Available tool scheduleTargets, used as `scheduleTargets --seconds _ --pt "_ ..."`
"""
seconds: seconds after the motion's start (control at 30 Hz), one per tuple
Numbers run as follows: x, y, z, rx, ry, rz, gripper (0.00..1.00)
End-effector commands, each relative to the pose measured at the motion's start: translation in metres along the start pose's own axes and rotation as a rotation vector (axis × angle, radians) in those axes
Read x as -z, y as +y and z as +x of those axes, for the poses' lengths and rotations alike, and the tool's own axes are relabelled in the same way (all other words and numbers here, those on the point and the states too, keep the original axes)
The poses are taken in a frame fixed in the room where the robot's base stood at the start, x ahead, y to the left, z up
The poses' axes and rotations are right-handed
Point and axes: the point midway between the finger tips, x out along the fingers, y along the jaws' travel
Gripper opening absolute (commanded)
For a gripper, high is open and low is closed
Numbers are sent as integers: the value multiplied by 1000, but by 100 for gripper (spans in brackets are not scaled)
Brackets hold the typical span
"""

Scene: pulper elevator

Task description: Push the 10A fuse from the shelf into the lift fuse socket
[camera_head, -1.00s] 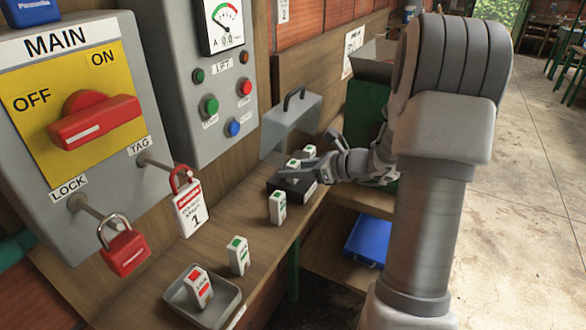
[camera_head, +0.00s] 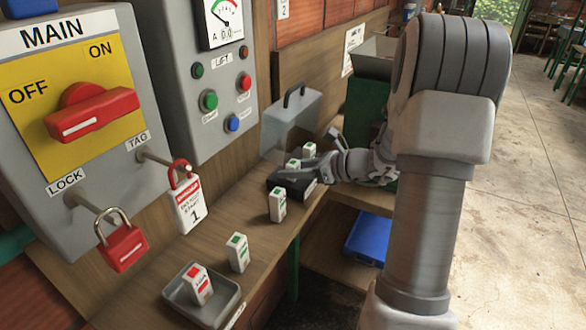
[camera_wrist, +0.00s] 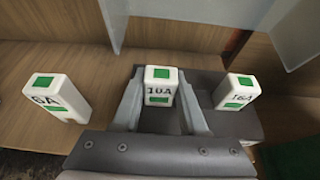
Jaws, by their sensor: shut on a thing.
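The 10A fuse (camera_wrist: 159,86), white with green marks, stands upright between the two fingers of my gripper (camera_wrist: 160,104) in the wrist view. The fingers are shut on its sides. In the head view my gripper (camera_head: 310,168) reaches in from the right over a dark block (camera_head: 287,188) on the shelf. A white fuse top (camera_head: 293,163) shows at the fingers. The dark block (camera_wrist: 232,118) also shows below the fuse in the wrist view. Whether the fuse is seated in it is hidden by my gripper.
The 6A fuse (camera_wrist: 57,98) stands left on the wooden shelf and the 16A fuse (camera_wrist: 237,92) stands close on the right. A grey tray (camera_head: 222,318) holds a red-marked fuse. A grey cover with a handle (camera_head: 290,118) rises behind the block. Padlocks hang at left.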

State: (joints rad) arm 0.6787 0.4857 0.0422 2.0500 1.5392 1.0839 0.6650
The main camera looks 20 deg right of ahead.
Motion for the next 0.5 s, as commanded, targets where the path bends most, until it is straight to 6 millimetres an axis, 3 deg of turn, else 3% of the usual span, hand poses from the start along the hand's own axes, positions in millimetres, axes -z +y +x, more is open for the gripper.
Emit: scheduleTargets --seconds 0.27,0.3,0.5 --pt "0 0 0 0 0 0 0" --pt "0 0 0 0 0 0 46" --pt "0 0 0 0 0 0 77"
